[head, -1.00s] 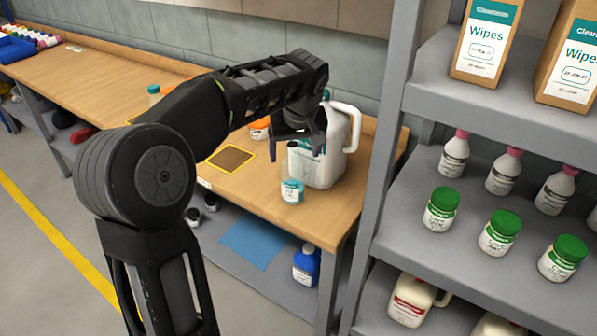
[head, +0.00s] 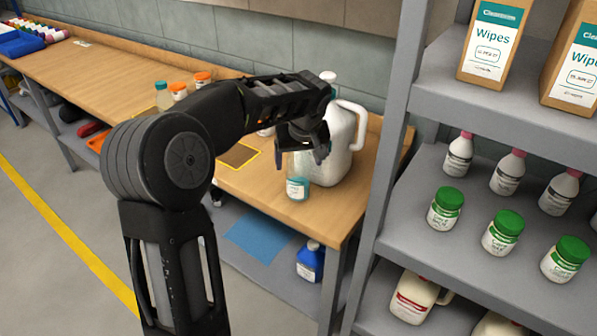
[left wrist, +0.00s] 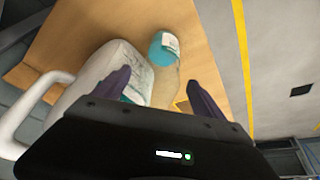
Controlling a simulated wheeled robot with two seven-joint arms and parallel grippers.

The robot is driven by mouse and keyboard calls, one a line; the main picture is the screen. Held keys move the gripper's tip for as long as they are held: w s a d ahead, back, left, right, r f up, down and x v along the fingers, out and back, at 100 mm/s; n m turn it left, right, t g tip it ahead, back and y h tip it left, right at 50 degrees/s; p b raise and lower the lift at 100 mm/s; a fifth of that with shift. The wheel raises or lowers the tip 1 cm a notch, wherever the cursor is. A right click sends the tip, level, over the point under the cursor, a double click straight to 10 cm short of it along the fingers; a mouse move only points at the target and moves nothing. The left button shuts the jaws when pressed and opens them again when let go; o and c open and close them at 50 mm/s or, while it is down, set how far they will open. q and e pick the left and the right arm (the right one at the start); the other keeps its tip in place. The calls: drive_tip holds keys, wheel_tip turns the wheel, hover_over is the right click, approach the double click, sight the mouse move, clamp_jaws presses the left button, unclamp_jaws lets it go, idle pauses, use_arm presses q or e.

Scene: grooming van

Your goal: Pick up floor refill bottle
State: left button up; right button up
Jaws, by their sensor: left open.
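A small clear bottle with a teal-and-white label (head: 297,187) stands on the wooden bench in front of a large white jug (head: 338,150). My left gripper (head: 302,153) is open just above and around the small bottle's upper part; contact cannot be told. In the left wrist view, the small bottle (left wrist: 164,50) lies ahead between the spread fingers (left wrist: 160,85), with the white jug (left wrist: 85,80) close on the left. A blue bottle with a white label (head: 310,262) stands on the lower shelf under the bench. I cannot tell which bottle is named the floor refill. My right gripper is not in view.
The grey rack (head: 400,195) at right holds wipes boxes, green-lidded jars and pink-capped bottles. A yellow-edged brown pad (head: 238,156) lies on the bench (head: 240,183). A blue mat (head: 262,232) lies on the lower shelf. The bench front is clear.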

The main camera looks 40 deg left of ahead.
use_arm(q)
drive_tip(key=shift+x, duration=1.4)
drive_tip(key=c, duration=1.6)
drive_tip(key=shift+r, duration=0.2)
drive_tip(key=shift+r, duration=0.5)
drive_tip(key=shift+r+b, duration=0.35)
drive_tip(key=shift+r, duration=0.65)
drive_tip(key=s+d+b, duration=0.2)
drive_tip(key=s+d, duration=0.4)
drive_tip(key=s+d+b, duration=0.3)
drive_tip(key=s+d, duration=0.3)
drive_tip(key=d, duration=0.1)
drive_tip(key=shift+s+r, duration=0.1)
drive_tip(key=shift+s, duration=0.15)
